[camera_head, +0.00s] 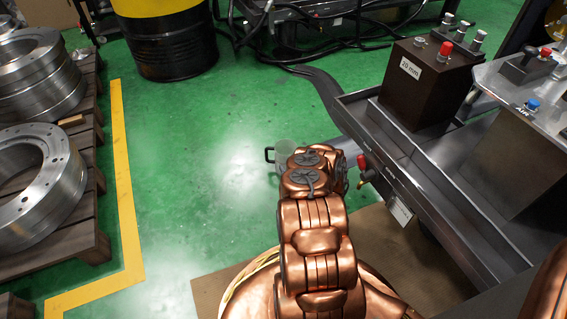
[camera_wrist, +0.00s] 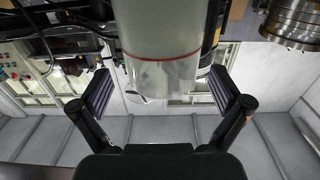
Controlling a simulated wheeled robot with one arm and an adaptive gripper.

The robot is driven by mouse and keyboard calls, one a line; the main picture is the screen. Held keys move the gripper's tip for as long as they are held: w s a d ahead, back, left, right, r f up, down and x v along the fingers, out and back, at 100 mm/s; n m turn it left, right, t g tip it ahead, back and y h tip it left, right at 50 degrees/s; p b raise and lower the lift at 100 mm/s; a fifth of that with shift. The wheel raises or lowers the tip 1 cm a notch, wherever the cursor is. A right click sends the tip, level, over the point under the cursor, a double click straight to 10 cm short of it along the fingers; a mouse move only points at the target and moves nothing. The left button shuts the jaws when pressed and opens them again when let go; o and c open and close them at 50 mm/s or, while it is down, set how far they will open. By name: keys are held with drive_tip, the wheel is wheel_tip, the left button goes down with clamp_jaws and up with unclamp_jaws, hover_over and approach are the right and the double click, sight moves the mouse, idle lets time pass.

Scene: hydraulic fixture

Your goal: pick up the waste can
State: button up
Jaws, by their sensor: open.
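The waste can (camera_wrist: 160,40) is a pale, translucent cylinder with a red line near its clear rim. In the wrist view it fills the top middle, and the picture looks upside down. My gripper (camera_wrist: 166,88) is open, with one dark finger on each side of the can in the picture. Narrow gaps show between the can and both fingers; how deep the can lies between them I cannot tell.
A metal bench with a tray edge (camera_head: 430,205) and a dark 20 mm block (camera_head: 425,85) stands at right. A pallet (camera_head: 90,235) with steel rings (camera_head: 40,185) is at left. A yellow and black drum (camera_head: 170,45) stands behind. Green floor (camera_head: 190,170) between is clear.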

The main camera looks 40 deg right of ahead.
sight(281, 146)
drive_tip(key=shift+b+x, duration=1.25)
drive_tip(key=shift+x, duration=2.05)
drive_tip(key=shift+a, duration=0.15)
drive_tip(key=c, duration=0.9)
